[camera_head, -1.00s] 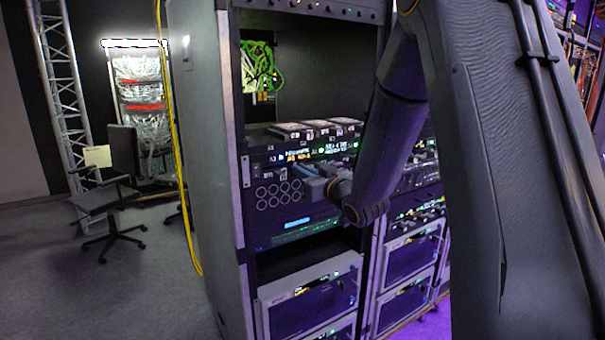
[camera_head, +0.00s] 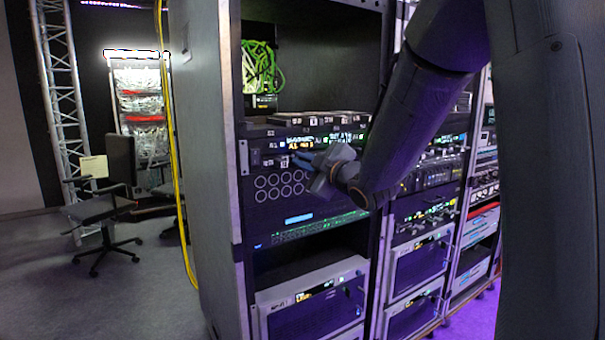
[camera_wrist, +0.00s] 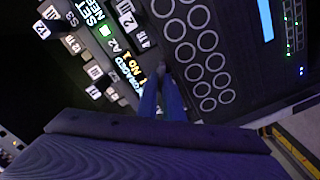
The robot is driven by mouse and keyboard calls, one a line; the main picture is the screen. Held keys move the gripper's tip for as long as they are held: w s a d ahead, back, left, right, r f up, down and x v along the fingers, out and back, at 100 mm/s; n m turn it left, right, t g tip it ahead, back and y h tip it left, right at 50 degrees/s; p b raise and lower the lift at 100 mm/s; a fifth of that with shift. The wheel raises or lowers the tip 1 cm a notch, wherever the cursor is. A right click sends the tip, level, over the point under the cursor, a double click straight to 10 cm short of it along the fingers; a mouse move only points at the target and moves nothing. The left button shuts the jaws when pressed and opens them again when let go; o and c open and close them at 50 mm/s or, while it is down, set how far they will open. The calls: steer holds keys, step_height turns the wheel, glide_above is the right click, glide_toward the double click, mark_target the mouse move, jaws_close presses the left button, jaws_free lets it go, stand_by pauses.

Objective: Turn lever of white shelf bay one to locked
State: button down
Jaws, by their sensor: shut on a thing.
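My gripper (camera_head: 298,160) reaches in from the right to the front panel (camera_head: 256,211) of the nearest rack. Its blue fingers (camera_wrist: 160,98) are close together in the wrist view, with their tips at the panel between the lit label strip (camera_wrist: 128,70) and the round ports (camera_wrist: 196,52). They are shut on a small part, which I take for a lever; the fingers hide most of it. Its turned position cannot be told. White numbered tags (camera_wrist: 96,92) stand beside the strip. No clearly white shelf shows, and which bay this is cannot be told.
The grey rack side (camera_head: 203,170) stands left of the panel. Silver-framed units (camera_head: 315,300) sit below. More racks (camera_head: 475,215) line the right.

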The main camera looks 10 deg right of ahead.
steer(key=n+b, duration=0.2)
steer(key=b, duration=0.1)
steer(key=n+b, duration=0.2)
steer(key=b, duration=0.1)
steer(key=n+b, duration=0.3)
steer(key=shift+f, duration=0.35)
steer(key=shift+a+n, duration=0.1)
steer(key=shift+n, duration=0.2)
steer(key=c, duration=1.9)
jaws_free()
steer(key=shift+s, duration=0.1)
steer(key=v, duration=0.7)
steer(key=shift+s, duration=0.3)
